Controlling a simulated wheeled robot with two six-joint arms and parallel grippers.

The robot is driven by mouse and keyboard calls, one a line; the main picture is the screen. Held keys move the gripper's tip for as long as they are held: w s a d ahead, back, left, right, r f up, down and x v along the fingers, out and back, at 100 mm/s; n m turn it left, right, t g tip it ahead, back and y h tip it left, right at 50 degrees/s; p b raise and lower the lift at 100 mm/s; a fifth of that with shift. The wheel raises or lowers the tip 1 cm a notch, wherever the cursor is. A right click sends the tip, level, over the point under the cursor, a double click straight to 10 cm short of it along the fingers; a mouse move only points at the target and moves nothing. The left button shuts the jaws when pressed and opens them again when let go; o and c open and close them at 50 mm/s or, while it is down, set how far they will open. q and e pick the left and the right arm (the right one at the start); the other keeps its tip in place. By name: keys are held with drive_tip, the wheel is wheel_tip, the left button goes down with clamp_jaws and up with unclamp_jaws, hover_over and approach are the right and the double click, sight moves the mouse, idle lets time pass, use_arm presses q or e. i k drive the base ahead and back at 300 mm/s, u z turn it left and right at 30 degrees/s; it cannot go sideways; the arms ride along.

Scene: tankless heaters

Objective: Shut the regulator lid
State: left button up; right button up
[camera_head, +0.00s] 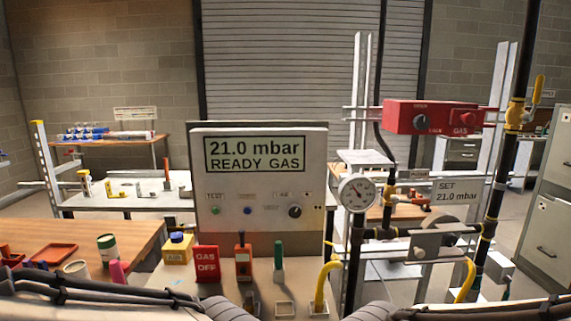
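The gas regulator (432,246) is a grey body on the pipework at the right, beside the round pressure gauge (357,193). A dark grey round part (436,225) shows behind and above its body. I cannot tell for sure whether this is the lid or how far the lid stands open. A sign reading SET 21.0 mbar (458,192) is above it. Parts of my arms cross the bottom edge at left and right. Neither gripper is in the frame.
A panel (258,190) reads 21.0 mbar READY GAS. A red valve box (430,117) hangs above the regulator. A red GAS OFF sign (206,263), an orange tool (242,258) and a yellow hose (324,284) stand in front. A wooden table (140,236) is at left.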

sight(422, 247)
drive_tip(key=z, duration=0.05)
drive_tip(key=k, duration=1.1)
drive_tip(key=u, duration=0.7)
drive_tip(key=i, duration=1.45)
drive_tip(key=z, duration=0.65)
